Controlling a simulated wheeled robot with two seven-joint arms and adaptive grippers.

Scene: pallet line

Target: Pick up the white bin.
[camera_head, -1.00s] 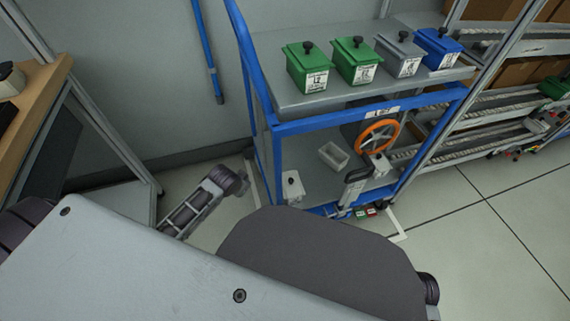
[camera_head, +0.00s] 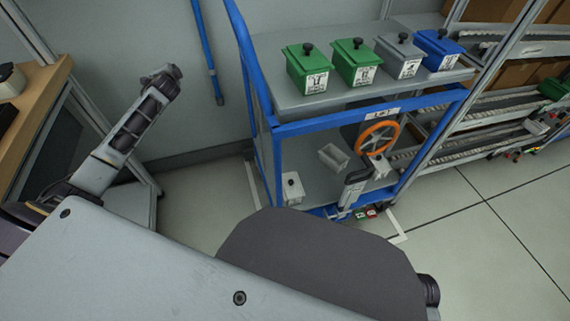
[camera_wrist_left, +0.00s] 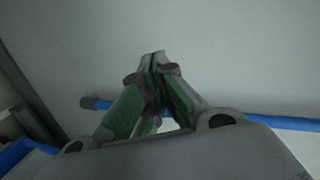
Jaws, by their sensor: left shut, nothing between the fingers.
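A small whitish bin (camera_head: 333,157), open at the top, sits on the lower shelf of the blue cart. I cannot tell which one the task means. My left arm reaches up from the left, with its gripper (camera_head: 166,77) in front of the wall, well left of the cart and apart from both bins. In the left wrist view the gripper (camera_wrist_left: 157,62) is shut and empty, its fingertips together. My right gripper does not show.
The blue cart (camera_head: 290,129) carries green, grey and blue lidded bins on top. An orange handwheel (camera_head: 377,136) stands at its front right. A blue pole (camera_head: 207,50) runs along the wall. Roller racks are at the right, a wooden bench (camera_head: 35,85) at the left. Floor at right is clear.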

